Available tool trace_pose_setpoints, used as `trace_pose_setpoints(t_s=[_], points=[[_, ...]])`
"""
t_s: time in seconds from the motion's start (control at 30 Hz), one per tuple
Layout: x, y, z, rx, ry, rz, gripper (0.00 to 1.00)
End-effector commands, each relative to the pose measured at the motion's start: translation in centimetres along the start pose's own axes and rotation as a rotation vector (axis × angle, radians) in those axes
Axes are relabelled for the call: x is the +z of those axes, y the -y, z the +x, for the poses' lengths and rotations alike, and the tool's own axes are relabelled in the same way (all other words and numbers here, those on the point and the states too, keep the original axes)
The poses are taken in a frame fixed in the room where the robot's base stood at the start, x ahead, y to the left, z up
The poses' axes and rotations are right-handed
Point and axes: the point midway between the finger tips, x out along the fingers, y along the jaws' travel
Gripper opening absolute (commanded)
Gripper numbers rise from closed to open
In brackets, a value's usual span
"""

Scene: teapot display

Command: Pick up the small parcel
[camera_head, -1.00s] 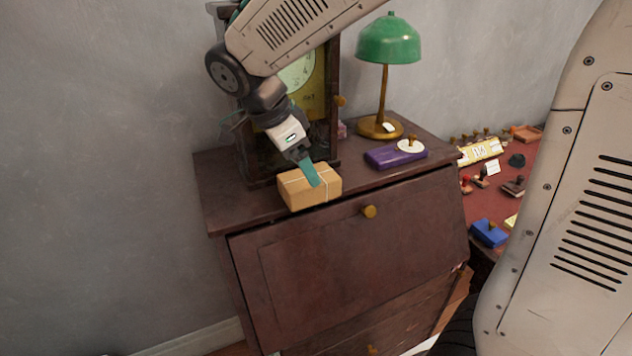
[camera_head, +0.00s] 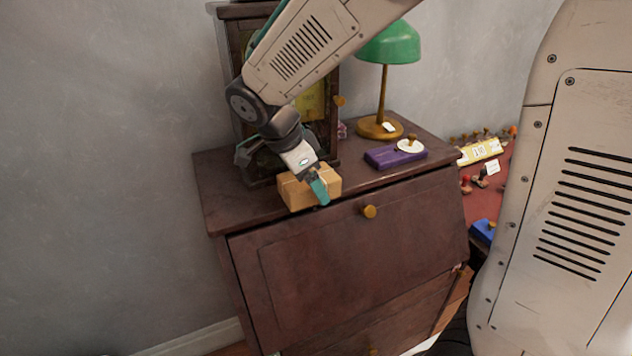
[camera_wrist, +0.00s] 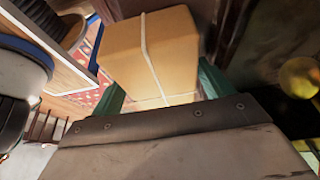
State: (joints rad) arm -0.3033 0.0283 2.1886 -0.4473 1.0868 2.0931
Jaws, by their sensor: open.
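The small parcel (camera_head: 296,194) is a tan box with pale string, on top of the dark wooden desk (camera_head: 215,205) near its front edge. My gripper (camera_head: 319,191) reaches down over it from above, with a teal finger in front of the parcel's near side. In the wrist view the parcel (camera_wrist: 150,50) lies between the two teal fingers, one at its left and one at its right. The jaws are open, and I cannot tell whether either finger touches it. Part of the parcel is hidden behind the gripper in the head view.
A clock cabinet (camera_head: 233,50) stands close behind the parcel. A purple box (camera_head: 385,159) with a white disc and a green lamp (camera_head: 390,45) stand to the right. A red table (camera_head: 484,205) with small items is farther right. The desk's left end is clear.

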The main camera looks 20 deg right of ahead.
Motion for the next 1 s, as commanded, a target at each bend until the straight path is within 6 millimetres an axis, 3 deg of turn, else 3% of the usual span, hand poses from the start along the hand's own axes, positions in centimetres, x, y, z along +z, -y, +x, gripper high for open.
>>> trace_pose_setpoints(t_s=[0.37, 0.5, 0.53, 1.0], points=[[0.1, 0.0, 0.2, 0.0, 0.0, 0.0, 0.79], [0.1, 0.0, 0.2, 0.0, 0.0, 0.0, 0.43], [0.1, 0.0, 0.2, 0.0, 0.0, 0.0, 0.39], [-0.4, 0.1, -1.0, -0.003, 0.001, 0.003, 0.39]])
